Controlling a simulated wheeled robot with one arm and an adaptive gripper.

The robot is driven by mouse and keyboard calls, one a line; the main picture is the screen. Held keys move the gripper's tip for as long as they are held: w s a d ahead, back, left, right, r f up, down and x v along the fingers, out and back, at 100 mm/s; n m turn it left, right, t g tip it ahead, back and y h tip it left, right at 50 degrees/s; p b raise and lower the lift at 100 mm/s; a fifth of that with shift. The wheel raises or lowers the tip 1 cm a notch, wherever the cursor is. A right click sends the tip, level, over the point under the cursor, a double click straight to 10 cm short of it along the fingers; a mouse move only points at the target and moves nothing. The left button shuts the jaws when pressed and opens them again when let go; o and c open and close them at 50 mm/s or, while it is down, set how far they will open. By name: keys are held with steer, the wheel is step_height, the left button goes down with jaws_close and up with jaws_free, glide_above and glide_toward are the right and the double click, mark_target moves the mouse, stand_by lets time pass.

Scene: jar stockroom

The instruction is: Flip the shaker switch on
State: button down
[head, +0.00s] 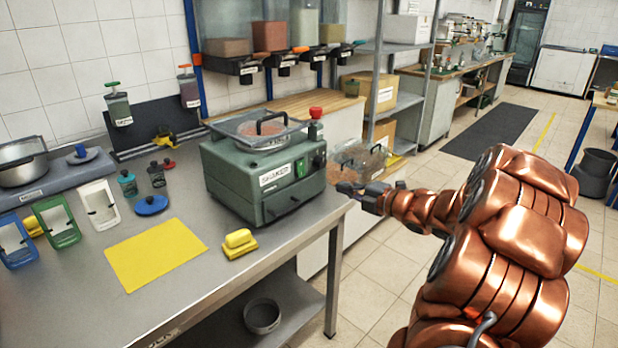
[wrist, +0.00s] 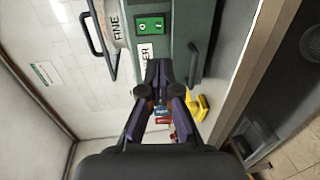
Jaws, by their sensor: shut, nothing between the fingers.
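The shaker (head: 250,190) is a grey-green box with a "SHAKER" label, standing on the bench's right part. A bright green switch plate (head: 300,168) is on its front, right of the label. In the wrist view the green switch (wrist: 150,25) is at the top, above the partly hidden label. Its exact position is too small to read. My gripper (head: 350,188) is right of the shaker, near the bench's right corner. In the wrist view its dark fingertips (wrist: 158,70) are together with nothing between them, below the switch in the picture and apart from it.
A dark handle (wrist: 192,65) runs along the shaker's front beside my fingers. A red knob (head: 316,113) tops the shaker's back right. A yellow block (head: 239,240) and yellow mat (head: 155,254) lie on the bench (head: 200,285). Floor to the right is open.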

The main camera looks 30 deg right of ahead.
mark_target(302, 174)
steer(key=shift+p+x, duration=1.1)
steer(key=shift+x, duration=5.65)
